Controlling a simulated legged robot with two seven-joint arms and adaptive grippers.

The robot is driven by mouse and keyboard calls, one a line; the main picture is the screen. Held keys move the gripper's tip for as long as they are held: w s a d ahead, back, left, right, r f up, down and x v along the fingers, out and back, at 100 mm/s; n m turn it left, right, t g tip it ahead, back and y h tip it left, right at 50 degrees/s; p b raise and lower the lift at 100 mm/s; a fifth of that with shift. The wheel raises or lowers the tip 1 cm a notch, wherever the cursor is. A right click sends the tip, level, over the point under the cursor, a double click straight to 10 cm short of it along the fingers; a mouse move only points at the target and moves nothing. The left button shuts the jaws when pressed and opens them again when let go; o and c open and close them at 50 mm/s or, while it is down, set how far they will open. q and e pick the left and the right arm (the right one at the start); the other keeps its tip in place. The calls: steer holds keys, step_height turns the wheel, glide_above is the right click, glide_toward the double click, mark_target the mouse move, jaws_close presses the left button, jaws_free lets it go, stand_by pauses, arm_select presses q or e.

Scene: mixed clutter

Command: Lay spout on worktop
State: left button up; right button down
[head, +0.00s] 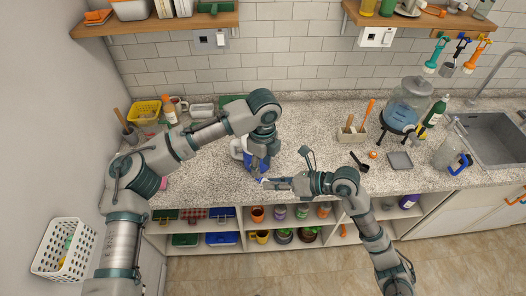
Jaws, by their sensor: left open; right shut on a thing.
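My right gripper (270,182) reaches in from the right and is shut on a small blue-and-white piece (262,180), which I take to be the spout. It is held near the worktop's front edge; most of it is hidden by the fingers. The granite worktop (215,165) runs along the wall. My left gripper (261,166) is open and points down, close above the right one. Just behind it is a white and blue container (238,148), partly hidden by my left arm. I cannot tell whether the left fingers touch it.
A yellow basket (145,111) is at the left. The worktop left of the grippers is fairly clear.

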steer(key=shift+d, duration=0.2)
arm_select(q)
steer(key=f, duration=0.2)
steer(key=d+f, duration=0.1)
steer(key=f, duration=0.1)
steer(key=shift+s+f, duration=0.1)
steer(key=shift+f, duration=0.3)
arm_select(e)
steer(key=shift+d, duration=0.35)
arm_select(q)
steer(key=shift+a, duration=0.1)
arm_select(e)
steer(key=shift+a, duration=0.1)
